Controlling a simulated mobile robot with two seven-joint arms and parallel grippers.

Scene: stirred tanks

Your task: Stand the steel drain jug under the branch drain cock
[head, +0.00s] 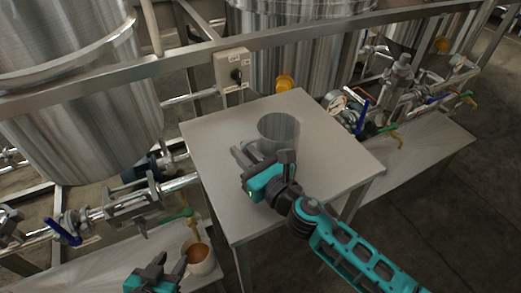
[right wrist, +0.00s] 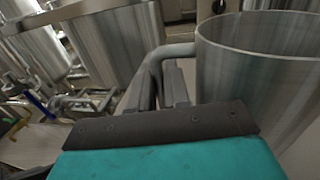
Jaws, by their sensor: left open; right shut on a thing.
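The steel drain jug (head: 279,128) is over the grey table in the head view, its open mouth facing up; I cannot tell whether its base touches the top. My right gripper (head: 267,164) is shut on its handle. In the right wrist view, the jug (right wrist: 258,75) is at the right and its bent handle (right wrist: 172,52) runs to the fingers. A green-handled drain cock (head: 181,215) is at lower left, and another (head: 388,128) is at right; I cannot tell which is the branch one. My left gripper (head: 168,270) is open at the bottom left.
A pale cup (head: 201,260) with brown contents stands under the left cock, close to my left gripper. The table (head: 335,170) is otherwise clear. Steel tanks (head: 75,115), a frame rail and a switch box (head: 232,70) stand behind. A low bench (head: 425,150) runs at right.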

